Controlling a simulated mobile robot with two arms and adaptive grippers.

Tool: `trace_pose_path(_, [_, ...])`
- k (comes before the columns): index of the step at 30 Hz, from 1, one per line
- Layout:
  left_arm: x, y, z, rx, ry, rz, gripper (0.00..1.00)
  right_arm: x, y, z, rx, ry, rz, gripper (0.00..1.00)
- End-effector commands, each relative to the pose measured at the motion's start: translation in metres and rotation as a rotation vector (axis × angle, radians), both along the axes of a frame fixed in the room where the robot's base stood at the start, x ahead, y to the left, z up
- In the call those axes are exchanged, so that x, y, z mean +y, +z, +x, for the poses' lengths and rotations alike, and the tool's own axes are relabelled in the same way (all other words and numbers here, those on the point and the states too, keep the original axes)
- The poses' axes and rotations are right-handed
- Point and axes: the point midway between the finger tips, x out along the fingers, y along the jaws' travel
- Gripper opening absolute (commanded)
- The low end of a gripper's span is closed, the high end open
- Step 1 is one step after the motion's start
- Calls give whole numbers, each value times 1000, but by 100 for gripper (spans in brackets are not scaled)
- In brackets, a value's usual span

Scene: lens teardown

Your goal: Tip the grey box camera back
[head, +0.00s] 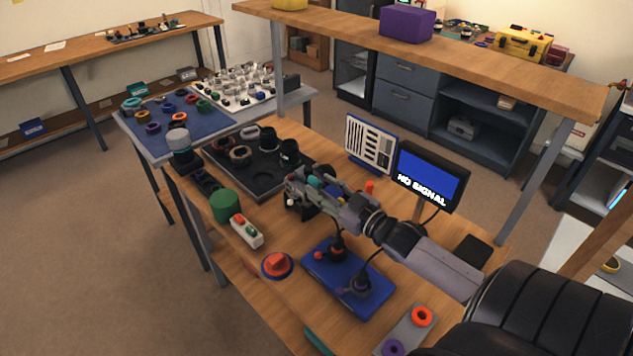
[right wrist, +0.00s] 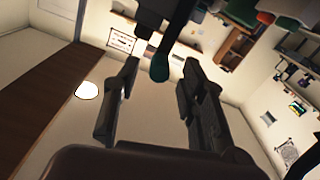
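My right gripper (head: 297,195) reaches in from the right over the wooden bench, close to the dark tray's front right corner. In the right wrist view its two fingers (right wrist: 158,105) stand apart, so it is open. A dark boxy shape (right wrist: 155,12) and a dark rod with a teal tip (right wrist: 160,68) show beyond and between the fingertips; I cannot tell whether either belongs to the grey box camera. I cannot pick out that camera surely in the head view, where the gripper covers part of the bench. My left gripper is not in view.
A monitor (head: 431,176) reads "NO SIGNAL". Near the arm are a blue base (head: 326,287) with two upright parts, a red button (head: 277,263), a green cylinder (head: 224,206) and a white panel (head: 371,143). The dark tray (head: 265,182) holds several lens parts.

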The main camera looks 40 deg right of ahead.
Motion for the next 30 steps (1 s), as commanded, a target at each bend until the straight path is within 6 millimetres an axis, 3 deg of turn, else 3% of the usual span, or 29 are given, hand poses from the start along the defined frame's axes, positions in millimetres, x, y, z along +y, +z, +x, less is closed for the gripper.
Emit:
trace_pose_path(6, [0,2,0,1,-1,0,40,2,1,23,-1,-1,-1,38])
trace_pose_path(18, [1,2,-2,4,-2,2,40,2,-1,28,1,0,-1,37])
trace_pose_path(30, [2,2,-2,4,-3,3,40,2,0,28,1,0,-1,11])
